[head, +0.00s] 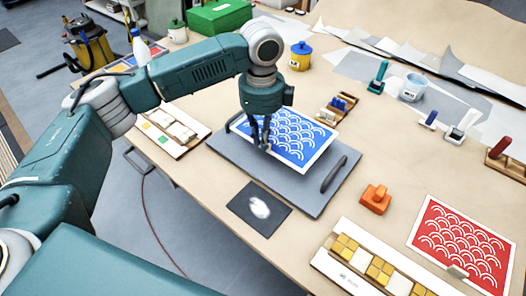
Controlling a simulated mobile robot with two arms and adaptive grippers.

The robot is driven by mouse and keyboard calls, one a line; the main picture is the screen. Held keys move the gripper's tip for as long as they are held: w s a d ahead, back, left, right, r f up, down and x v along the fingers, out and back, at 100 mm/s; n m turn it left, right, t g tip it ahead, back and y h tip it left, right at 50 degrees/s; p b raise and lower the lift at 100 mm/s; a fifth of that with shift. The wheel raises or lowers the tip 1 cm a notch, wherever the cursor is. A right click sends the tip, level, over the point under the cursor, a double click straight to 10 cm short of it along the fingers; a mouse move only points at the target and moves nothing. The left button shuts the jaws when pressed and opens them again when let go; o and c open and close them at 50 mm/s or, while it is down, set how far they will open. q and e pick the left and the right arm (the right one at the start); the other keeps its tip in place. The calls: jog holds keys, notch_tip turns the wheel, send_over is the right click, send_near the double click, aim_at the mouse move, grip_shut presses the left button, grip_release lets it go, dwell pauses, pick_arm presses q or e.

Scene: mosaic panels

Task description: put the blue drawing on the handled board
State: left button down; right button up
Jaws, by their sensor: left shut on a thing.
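The blue drawing (297,130), a white-bordered sheet with white arc patterns, is over the far part of the grey handled board (290,192). Its far right corner reaches past the board's edge. I cannot tell whether it lies flat on the board or is slightly above it. The board has a dark handle (334,174) at its right end and another at its left end. My left gripper (266,147) points down at the drawing's near edge and is shut on it; the fingers hide part of that edge. My right gripper is not in view.
A red drawing (463,246) lies at the right. A tile tray (345,275), an orange block (375,199) and a dark sheet with a white smear (258,208) are near the board. Another tile tray (171,131) is left. A blue jar (301,56) stands behind.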

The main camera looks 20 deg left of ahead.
pick_arm(q)
notch_tip(320, 180, down, 3)
notch_tip(320, 180, down, 4)
jog(key=shift+r+p, duration=0.25)
jog(key=shift+p, duration=0.3)
jog(key=shift+f, duration=0.3)
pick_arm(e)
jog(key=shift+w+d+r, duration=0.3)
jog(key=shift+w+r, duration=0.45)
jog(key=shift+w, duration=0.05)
pick_arm(q)
jog(key=shift+f, duration=0.1)
jog(key=c, duration=1.9)
grip_release()
jog(key=shift+o, duration=0.5)
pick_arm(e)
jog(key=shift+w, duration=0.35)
